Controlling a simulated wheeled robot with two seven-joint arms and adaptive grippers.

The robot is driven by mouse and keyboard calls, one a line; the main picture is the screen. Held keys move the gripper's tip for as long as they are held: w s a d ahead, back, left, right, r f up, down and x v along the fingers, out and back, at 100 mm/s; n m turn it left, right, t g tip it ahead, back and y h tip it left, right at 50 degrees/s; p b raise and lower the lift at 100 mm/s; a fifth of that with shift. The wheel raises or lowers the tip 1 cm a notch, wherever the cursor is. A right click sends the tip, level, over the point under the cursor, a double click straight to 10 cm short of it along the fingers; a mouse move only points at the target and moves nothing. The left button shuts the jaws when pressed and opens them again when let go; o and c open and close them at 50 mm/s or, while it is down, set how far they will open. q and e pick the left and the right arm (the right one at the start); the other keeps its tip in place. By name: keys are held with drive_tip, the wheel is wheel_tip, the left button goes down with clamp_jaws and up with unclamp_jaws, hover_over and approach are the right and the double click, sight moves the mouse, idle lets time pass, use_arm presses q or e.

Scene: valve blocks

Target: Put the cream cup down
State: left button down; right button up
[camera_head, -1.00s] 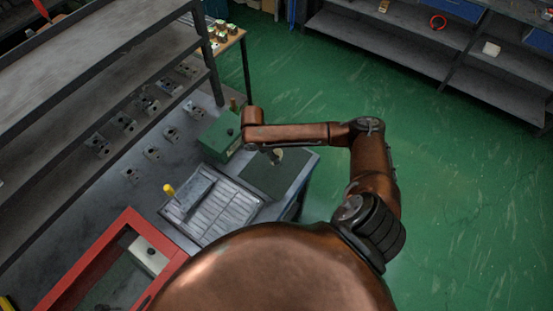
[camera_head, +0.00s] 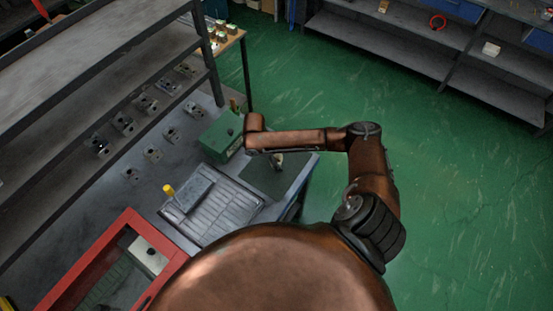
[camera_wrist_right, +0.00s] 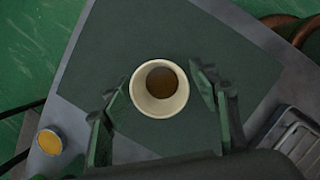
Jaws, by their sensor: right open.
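The cream cup (camera_wrist_right: 172,106) stands upright on a dark green mat (camera_wrist_right: 115,50) in the right wrist view, with brown inside it. My right gripper (camera_wrist_right: 160,92) is open, with one finger on each side of the cup. A gap shows between the cup and each finger. In the head view a small pale part of the cup (camera_head: 279,160) shows below my right forearm, above the mat (camera_head: 262,180). The forearm hides most of the right gripper there. My left gripper is not in view.
A grooved metal tray (camera_head: 225,212) lies beside the mat, with a yellow cylinder (camera_head: 169,190) near it. A green box (camera_head: 220,138) stands behind the mat. A red-framed bin (camera_head: 78,272) is at lower left. Several metal blocks stand under the shelf (camera_head: 100,75).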

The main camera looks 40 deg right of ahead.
drive_tip(key=v, duration=1.2)
drive_tip(key=shift+p, duration=0.3)
drive_tip(key=shift+r, duration=0.1)
